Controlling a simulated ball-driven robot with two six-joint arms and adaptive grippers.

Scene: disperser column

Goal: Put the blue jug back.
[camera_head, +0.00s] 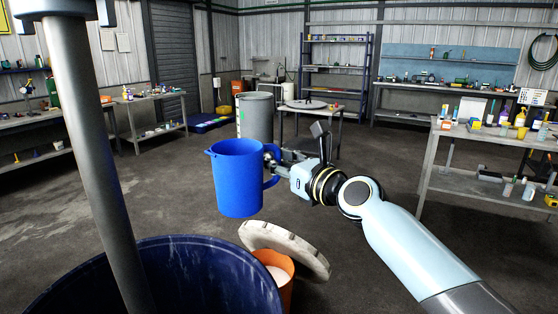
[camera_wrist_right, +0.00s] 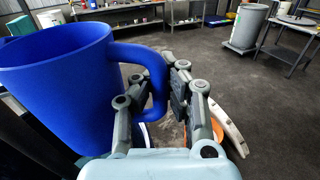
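The blue jug (camera_head: 237,180) hangs upright in the air beyond the dark blue vat (camera_head: 265,285), its handle to the right. My right gripper (camera_head: 275,165) is shut on the jug's handle. In the right wrist view the jug (camera_wrist_right: 60,85) fills the left side, and its handle passes between the fingers (camera_wrist_right: 157,88). The jug's inside is mostly hidden. My left gripper is not in view.
A grey shaft (camera_head: 88,140) stands down into the vat. An orange bucket (camera_head: 284,293) with pale contents and a round pale lid (camera_head: 300,250) are close below the jug. A grey drum (camera_head: 257,117) stands behind. A cluttered workbench (camera_head: 480,133) is at right; floor between is open.

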